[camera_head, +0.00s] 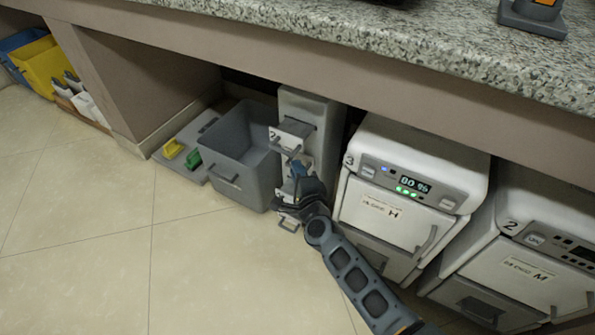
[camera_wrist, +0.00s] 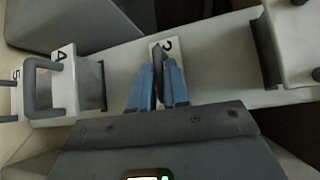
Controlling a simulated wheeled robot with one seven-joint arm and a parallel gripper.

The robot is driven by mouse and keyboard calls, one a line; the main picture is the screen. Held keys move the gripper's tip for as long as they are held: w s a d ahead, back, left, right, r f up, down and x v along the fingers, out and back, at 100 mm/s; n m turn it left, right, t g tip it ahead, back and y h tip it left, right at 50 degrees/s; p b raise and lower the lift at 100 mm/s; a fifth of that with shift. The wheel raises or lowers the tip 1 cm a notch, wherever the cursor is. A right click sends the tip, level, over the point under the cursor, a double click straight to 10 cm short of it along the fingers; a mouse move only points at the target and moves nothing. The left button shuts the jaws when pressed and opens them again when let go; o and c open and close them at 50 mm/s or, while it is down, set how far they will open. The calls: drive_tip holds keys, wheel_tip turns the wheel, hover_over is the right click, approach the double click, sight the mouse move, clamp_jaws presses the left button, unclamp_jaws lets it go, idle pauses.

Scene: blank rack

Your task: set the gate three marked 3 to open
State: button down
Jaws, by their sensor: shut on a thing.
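The grey rack (camera_head: 311,120) stands upright under the counter, with several white gates and grey handles on its front. In the wrist view its front (camera_wrist: 205,55) runs across the picture. My gripper (camera_wrist: 158,90) has its blue fingers closed on a dark grey handle (camera_wrist: 158,62) beside a white label that looks like 3, partly covered. In the head view my gripper (camera_head: 299,172) is at the rack's middle and hides part of it. The gate marked 4 (camera_wrist: 64,85) is to the left in the wrist view, with the gate marked 5 (camera_wrist: 12,92) beyond.
Another white gate (camera_wrist: 292,40) juts out at right in the wrist view. A grey bin (camera_head: 236,150) stands left of the rack, and a white machine marked 3 (camera_head: 400,205) stands close on its right. The counter (camera_head: 400,40) overhangs. The floor in front is clear.

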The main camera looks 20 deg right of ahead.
idle(0.3)
drive_tip(key=s+a+p, duration=0.3)
drive_tip(key=s+a, duration=0.1)
drive_tip(key=a, duration=0.1)
drive_tip(key=shift+a+f, duration=0.1)
drive_tip(key=c, duration=1.2)
unclamp_jaws()
drive_tip(key=shift+w, duration=0.1)
drive_tip(key=s+p, duration=0.1)
drive_tip(key=s, duration=0.1)
drive_tip(key=s+p, duration=0.1)
drive_tip(key=s, duration=0.2)
drive_tip(key=s+a+r, duration=0.1)
drive_tip(key=s, duration=0.1)
drive_tip(key=shift+s+r+p, duration=0.1)
drive_tip(key=shift+s+p, duration=0.25)
drive_tip(key=shift+p, duration=0.05)
